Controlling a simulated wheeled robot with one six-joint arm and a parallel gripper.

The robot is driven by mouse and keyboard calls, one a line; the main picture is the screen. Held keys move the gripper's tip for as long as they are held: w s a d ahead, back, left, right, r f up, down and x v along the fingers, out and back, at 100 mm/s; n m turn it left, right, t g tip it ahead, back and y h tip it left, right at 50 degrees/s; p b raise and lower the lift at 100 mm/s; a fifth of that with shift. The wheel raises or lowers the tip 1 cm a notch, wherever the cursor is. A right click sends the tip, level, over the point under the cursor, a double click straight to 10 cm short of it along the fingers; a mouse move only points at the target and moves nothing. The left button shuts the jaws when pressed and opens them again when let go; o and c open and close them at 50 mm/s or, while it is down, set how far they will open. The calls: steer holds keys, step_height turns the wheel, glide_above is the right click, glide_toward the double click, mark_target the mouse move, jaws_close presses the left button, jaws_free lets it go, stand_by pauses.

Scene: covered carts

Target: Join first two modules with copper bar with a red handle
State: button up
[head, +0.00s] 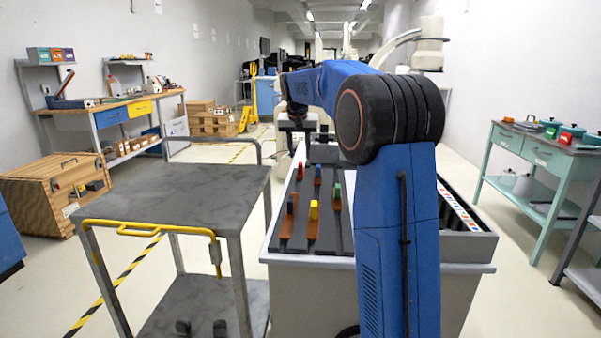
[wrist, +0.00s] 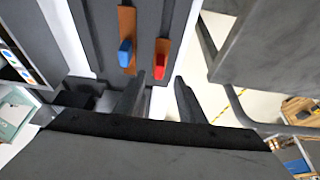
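A red handle (wrist: 161,67) on a copper bar shows in the wrist view, just beyond and between my fingertips. My gripper (wrist: 161,80) is open and empty, its two dark fingers apart. A blue handle (wrist: 125,53) on another copper bar lies left of it. In the head view the red handle (head: 300,171) and blue handle (head: 318,172) are at the far part of the cart's dark top. Nearer are a copper bar with a dark blue handle (head: 290,208) and one with a yellow handle (head: 314,210). I cannot tell which modules are the first two.
The white cart (head: 290,257) has a side compartment at right. A grey table cart (head: 180,186) with a yellow rail stands to its left. A green table (head: 545,148) is at right and a workbench (head: 110,102) at back left. Floor shows between them.

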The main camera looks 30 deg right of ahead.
mark_target(300, 163)
steer(key=shift+x, duration=2.65)
jaws_close()
